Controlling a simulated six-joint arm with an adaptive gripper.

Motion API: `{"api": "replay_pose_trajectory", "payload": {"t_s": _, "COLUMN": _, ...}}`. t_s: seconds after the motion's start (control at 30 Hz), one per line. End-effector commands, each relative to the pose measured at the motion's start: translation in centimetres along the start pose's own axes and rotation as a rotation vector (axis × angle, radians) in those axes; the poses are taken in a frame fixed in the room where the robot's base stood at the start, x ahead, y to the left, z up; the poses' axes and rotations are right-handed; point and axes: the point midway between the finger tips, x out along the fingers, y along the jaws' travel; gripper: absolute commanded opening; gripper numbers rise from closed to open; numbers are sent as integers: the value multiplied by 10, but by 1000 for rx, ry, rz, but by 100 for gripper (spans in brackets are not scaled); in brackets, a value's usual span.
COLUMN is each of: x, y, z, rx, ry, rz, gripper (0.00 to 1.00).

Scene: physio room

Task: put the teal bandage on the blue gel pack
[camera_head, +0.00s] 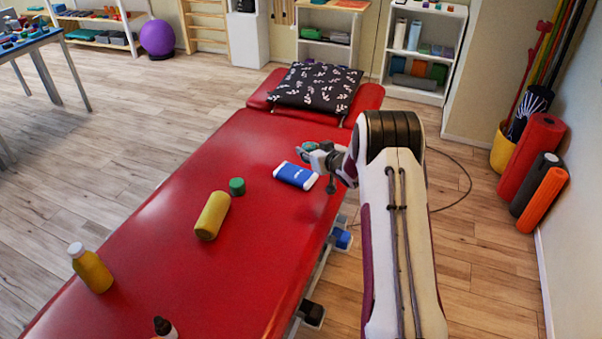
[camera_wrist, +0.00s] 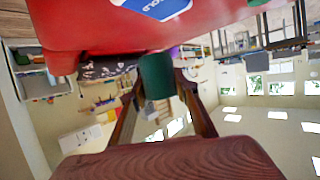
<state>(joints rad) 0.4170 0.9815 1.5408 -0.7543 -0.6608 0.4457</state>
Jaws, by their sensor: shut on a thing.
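The teal bandage (camera_head: 306,147) is a small roll between the fingers of my gripper (camera_head: 312,151), which is shut on it. In the wrist view the bandage (camera_wrist: 155,76) shows as a dark green-teal cylinder between the two fingers. The blue gel pack (camera_head: 296,175) is a flat blue piece with white ends and lies on the red treatment table (camera_head: 240,272). My gripper is above the table, close to the pack's far edge. The pack (camera_wrist: 155,8) is cut off at the top of the wrist view; the bandage appears apart from it.
A green roll (camera_head: 237,186), a yellow roll (camera_head: 212,216) and a yellow bottle (camera_head: 91,268) stand or lie left of the pack. A dark-capped bottle (camera_head: 165,328) is at the near edge. A patterned pillow (camera_head: 315,87) lies at the far end.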

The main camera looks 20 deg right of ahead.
Motion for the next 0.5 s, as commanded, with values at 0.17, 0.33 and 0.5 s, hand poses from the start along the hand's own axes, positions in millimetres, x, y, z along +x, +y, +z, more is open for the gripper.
{"api": "replay_pose_trajectory", "payload": {"t_s": 0.17, "x": 7, "y": 0, "z": 19, "rx": 2, "ry": -3, "rz": 0, "gripper": 9}}
{"api": "replay_pose_trajectory", "payload": {"t_s": 0.33, "x": 16, "y": 0, "z": 38, "rx": 1, "ry": -1, "rz": 0, "gripper": 9}}
{"api": "replay_pose_trajectory", "payload": {"t_s": 0.5, "x": 21, "y": 0, "z": 52, "rx": 0, "ry": -1, "rz": 0, "gripper": 9}}
